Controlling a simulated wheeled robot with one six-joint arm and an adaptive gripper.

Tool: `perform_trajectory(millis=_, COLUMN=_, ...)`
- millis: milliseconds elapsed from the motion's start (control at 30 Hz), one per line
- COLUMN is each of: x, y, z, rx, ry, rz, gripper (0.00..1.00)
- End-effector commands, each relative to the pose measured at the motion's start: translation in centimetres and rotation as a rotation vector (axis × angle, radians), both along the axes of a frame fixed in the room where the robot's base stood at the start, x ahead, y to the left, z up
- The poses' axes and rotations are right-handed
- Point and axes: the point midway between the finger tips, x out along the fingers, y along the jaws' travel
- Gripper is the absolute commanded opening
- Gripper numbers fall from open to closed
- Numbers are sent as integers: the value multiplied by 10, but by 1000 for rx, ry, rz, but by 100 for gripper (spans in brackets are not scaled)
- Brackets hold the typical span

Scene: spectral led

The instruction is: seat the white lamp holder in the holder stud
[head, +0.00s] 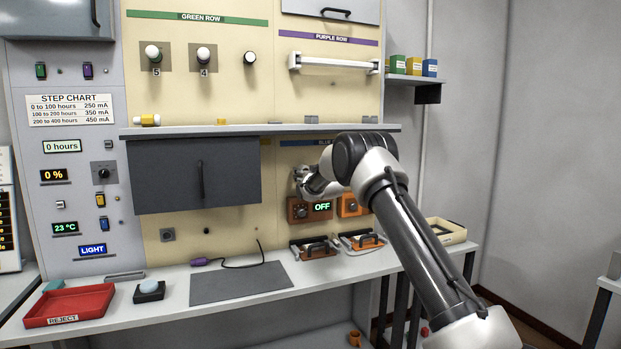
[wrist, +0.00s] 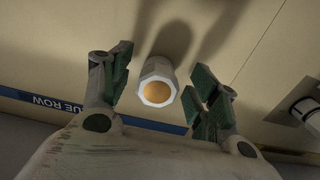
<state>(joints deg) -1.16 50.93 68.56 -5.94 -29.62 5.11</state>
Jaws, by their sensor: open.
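In the wrist view, a white faceted holder (wrist: 157,72) with a round amber end face points out from the beige wall, by the blue row label. It looks like the white lamp holder. My gripper (wrist: 161,76) is open, with one green-padded finger on each side of it; gaps show between the pads and the holder. The holder's back end and any stud behind it are hidden, so I cannot tell how far it sits on. In the head view my gripper (head: 311,183) is at the wall below the shelf, and its fingers are hard to make out.
A grey plate with a white, black-ringed fitting (wrist: 306,108) is at the wrist view's right edge. Below my gripper are an orange box (head: 299,210) and an OFF display (head: 322,207). The shelf (head: 260,130) runs above. A grey cabinet (head: 197,175) stands left.

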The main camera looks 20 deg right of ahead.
Motion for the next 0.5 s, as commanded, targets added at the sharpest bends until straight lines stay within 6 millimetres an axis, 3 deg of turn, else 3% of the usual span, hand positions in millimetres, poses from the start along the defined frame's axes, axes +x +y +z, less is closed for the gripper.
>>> perform_trajectory(millis=300, x=-67, y=-5, z=1, rx=1, ry=1, rz=0, gripper=61)
perform_trajectory(millis=500, x=-97, y=-7, z=1, rx=1, ry=0, rz=0, gripper=61)
